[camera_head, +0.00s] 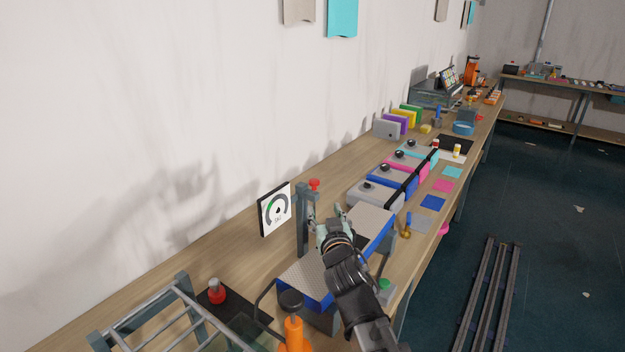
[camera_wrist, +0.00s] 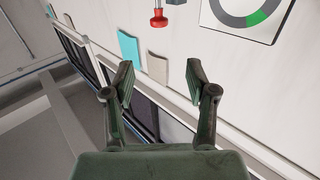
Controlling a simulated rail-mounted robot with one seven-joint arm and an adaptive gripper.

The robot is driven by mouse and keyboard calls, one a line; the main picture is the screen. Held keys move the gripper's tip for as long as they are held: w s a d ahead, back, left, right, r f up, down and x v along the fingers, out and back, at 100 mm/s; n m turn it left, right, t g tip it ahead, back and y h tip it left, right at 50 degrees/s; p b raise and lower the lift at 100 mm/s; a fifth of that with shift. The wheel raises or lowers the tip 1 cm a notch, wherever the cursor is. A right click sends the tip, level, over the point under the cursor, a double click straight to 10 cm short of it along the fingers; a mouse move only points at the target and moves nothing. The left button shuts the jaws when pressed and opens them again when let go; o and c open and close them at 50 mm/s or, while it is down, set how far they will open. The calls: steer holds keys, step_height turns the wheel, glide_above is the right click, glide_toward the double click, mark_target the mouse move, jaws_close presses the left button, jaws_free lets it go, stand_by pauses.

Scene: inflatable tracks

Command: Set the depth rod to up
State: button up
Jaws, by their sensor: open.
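A slim rod with a red knob (camera_head: 314,184) stands beside a dark upright post (camera_head: 302,225) on the bench; I take it to be the depth rod, but its exact setting is hard to tell. The red knob also shows at the top of the wrist view (camera_wrist: 158,19), beyond the fingertips and apart from them. My gripper (camera_head: 334,222) is just right of the post, close to the rod, and partly hides the machine behind it. In the wrist view my gripper (camera_wrist: 158,85) is open, with nothing between its fingers.
A gauge panel (camera_head: 275,209) stands left of the post. A blue-edged textured bed (camera_head: 305,278) lies under my arm. An orange handle with a black knob (camera_head: 292,325) and a red button (camera_head: 217,292) are in front.

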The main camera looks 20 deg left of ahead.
mark_target(315, 183)
steer(key=p+x, duration=0.3)
steer(key=x, duration=1.3)
steer(key=shift+w+a, duration=0.15)
steer(key=shift+w, duration=0.1)
jaws_close()
